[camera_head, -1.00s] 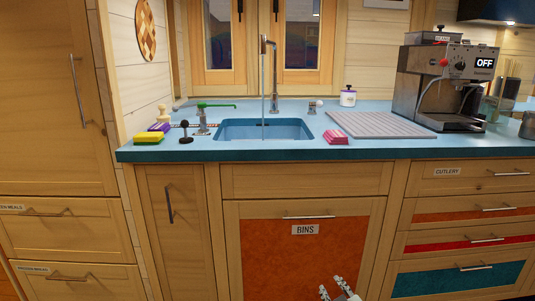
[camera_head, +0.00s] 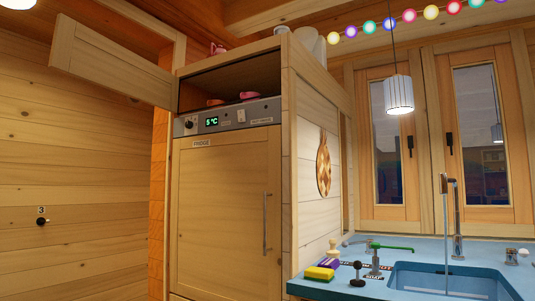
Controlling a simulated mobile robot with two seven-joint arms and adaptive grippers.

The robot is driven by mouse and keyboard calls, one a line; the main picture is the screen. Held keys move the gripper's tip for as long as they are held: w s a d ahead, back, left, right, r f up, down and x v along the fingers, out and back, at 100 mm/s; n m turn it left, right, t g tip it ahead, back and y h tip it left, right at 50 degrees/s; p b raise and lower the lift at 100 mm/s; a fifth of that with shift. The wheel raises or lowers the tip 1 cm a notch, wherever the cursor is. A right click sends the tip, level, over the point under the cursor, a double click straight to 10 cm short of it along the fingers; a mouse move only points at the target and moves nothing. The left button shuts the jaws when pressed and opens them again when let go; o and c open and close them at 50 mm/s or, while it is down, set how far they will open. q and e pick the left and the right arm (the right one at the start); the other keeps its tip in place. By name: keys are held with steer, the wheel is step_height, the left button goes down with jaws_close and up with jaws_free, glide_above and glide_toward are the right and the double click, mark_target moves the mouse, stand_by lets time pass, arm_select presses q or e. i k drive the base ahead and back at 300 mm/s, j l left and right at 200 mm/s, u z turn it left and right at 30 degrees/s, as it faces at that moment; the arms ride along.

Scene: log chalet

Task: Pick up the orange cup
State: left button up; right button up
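A small orange item (camera_head: 215,101), perhaps the orange cup, sits in the open compartment above the fridge. Only a small part shows above the compartment's lower edge, so I cannot tell its full shape. A pinkish-red item (camera_head: 249,95) sits to its right in the same compartment. Neither of my grippers is in view.
The fridge (camera_head: 225,205) is closed below the compartment. A raised wooden flap door (camera_head: 110,72) sticks out to the left of it. A reddish object (camera_head: 217,48) and white containers (camera_head: 305,42) stand on top. The blue counter (camera_head: 330,290) with sponges lies at lower right.

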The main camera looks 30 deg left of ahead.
mark_target(214, 102)
steer(key=u, duration=1.1)
